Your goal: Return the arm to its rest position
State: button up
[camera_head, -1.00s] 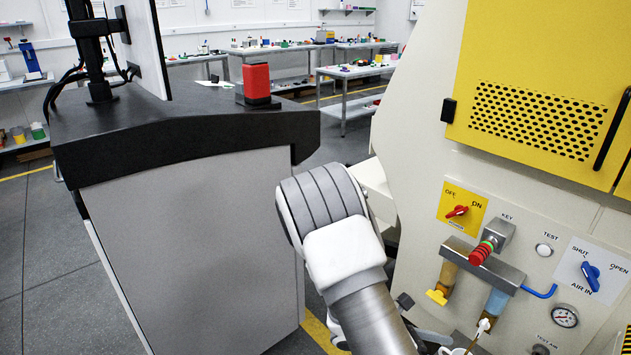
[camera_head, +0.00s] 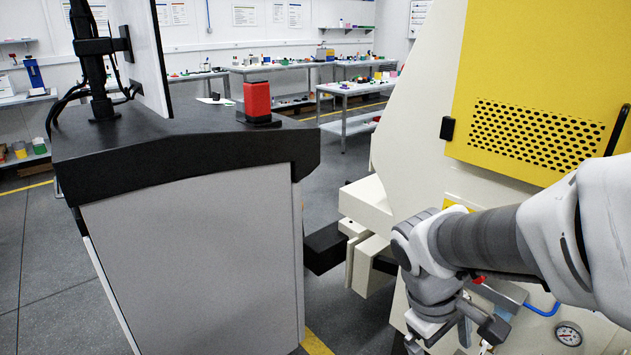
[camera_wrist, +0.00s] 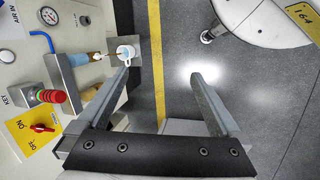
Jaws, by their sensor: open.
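My gripper (camera_wrist: 161,72) is open and empty in the wrist view. Its two grey fingers are wide apart, with bare floor and a yellow floor line between them. In the head view my arm comes in from the right, crosses in front of the cream machine (camera_head: 415,110) and bends down. My wrist hangs in front of the lower part of the machine's panel, and the fingertips are not clearly visible there.
The panel carries a red key knob (camera_wrist: 50,96), a red switch on a yellow plate (camera_wrist: 38,128), a blue tube (camera_wrist: 42,37) and a gauge (camera_head: 568,334). A grey cabinet (camera_head: 195,250) with a red block (camera_head: 257,100) stands left. A round table (camera_wrist: 265,18) shows upper right in the wrist view.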

jog(key=s+a+r+m+t+y+p, duration=0.1)
jog(key=s+a+r+m+t+p, duration=0.1)
jog(key=r+p, duration=0.4)
jog(key=s+a+r+m+t+y+p, duration=0.2)
jog(key=r+p, duration=0.5)
jog(key=r, duration=1)
jog(key=shift+s+a+m+t+y, duration=0.3)
jog(key=shift+a+m+t, duration=0.4)
jog(key=shift+m, duration=0.3)
jog(key=shift+d, duration=0.15)
